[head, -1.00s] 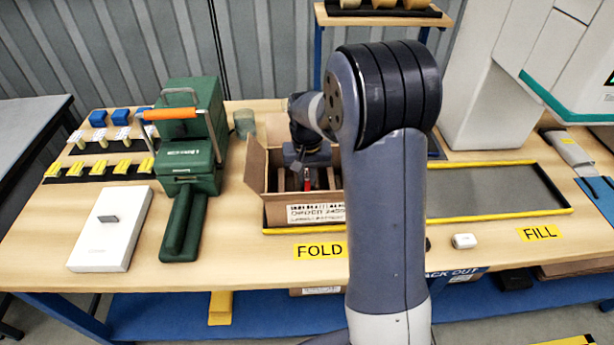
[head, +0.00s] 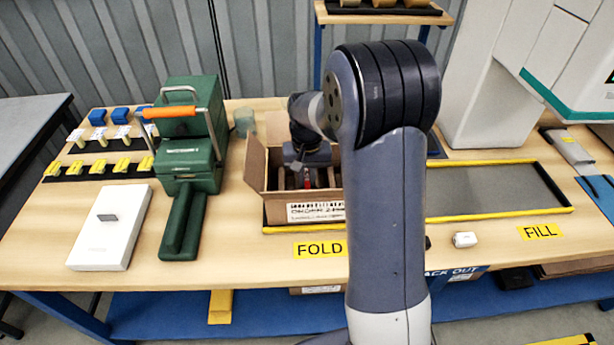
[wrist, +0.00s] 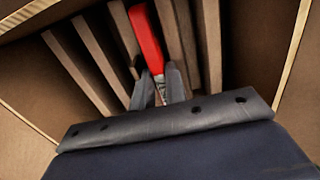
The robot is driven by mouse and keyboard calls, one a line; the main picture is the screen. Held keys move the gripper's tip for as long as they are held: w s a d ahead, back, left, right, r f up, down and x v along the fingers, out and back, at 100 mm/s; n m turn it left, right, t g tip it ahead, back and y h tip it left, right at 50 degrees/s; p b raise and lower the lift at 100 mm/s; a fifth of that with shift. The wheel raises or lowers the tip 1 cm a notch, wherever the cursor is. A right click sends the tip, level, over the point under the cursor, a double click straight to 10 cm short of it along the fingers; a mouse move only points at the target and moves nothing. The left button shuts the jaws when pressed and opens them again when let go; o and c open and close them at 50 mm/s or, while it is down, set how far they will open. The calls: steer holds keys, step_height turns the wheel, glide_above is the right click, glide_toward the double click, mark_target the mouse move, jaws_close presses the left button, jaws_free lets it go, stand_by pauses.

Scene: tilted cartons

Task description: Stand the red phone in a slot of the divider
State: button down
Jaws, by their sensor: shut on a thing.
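The red phone (wrist: 148,40) is between my gripper's fingers (wrist: 160,88) in the wrist view. It stands on edge among the brown slats of the divider (wrist: 182,45), with slats on both sides of it. How deep it sits and whether it touches the slats or the floor I cannot tell. In the head view my gripper (head: 306,178) reaches down into the open carton (head: 315,213), and a small bit of red shows there. My arm hides the carton's right side.
A green machine (head: 190,150) with an orange handle stands left of the carton. A white box (head: 110,228) lies at the front left. A grey, yellow-edged area (head: 490,190) lies clear to the right. A small white case (head: 465,240) sits near the front edge.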

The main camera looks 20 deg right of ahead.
steer(key=c, duration=1.3)
jaws_free()
steer(key=shift+c, duration=0.2)
step_height(320, 180, up, 11)
step_height(320, 180, up, 7)
steer(key=p, duration=0.6)
steer(key=shift+p, duration=0.35)
steer(key=shift+f, duration=0.15)
